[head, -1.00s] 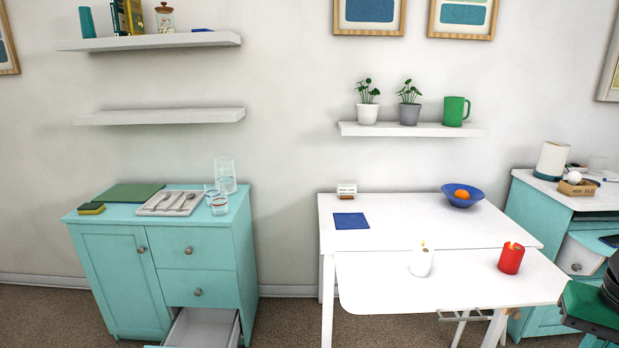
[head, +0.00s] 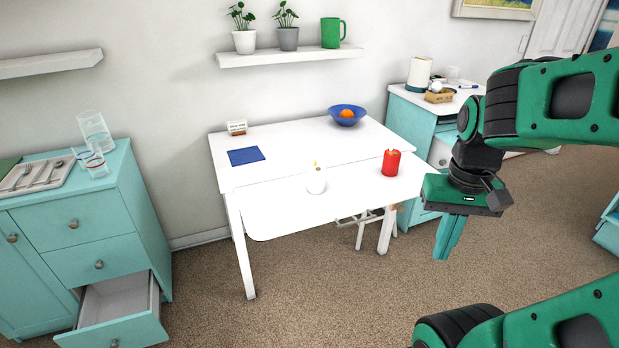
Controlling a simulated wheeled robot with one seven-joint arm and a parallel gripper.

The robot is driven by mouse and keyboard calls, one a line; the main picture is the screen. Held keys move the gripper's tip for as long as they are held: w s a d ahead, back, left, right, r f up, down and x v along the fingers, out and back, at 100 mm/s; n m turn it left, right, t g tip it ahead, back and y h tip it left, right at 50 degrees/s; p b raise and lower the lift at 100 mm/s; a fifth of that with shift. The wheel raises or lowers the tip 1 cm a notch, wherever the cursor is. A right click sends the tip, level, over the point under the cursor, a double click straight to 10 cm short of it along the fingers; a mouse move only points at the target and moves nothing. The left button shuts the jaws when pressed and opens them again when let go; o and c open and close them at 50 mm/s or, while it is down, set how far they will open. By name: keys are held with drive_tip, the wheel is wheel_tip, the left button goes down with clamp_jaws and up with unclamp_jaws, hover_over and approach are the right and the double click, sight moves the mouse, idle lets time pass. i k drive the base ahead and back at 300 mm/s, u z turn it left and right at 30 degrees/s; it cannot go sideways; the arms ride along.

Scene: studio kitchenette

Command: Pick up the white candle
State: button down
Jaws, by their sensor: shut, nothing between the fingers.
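The white candle (head: 316,183) stands upright on the front part of the white table (head: 270,215), with a small flame-like tip above it. It is pale against the white top, so its outline is faint. A red candle (head: 391,162) stands to its right, near the table's right end. My gripper (head: 446,256) points down at the right of the picture, beyond the table's right end and apart from both candles. Its fingers are together with nothing between them.
An open drawer (head: 118,307) juts out at lower left. Carpet in front of the table is clear.

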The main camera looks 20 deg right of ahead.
sight(316, 180)
drive_tip(key=k, duration=1.3)
drive_tip(key=z, duration=0.25)
drive_tip(key=i, duration=0.85)
drive_tip(key=z, duration=0.4)
drive_tip(key=i, duration=1.05)
drive_tip(key=u, duration=0.1)
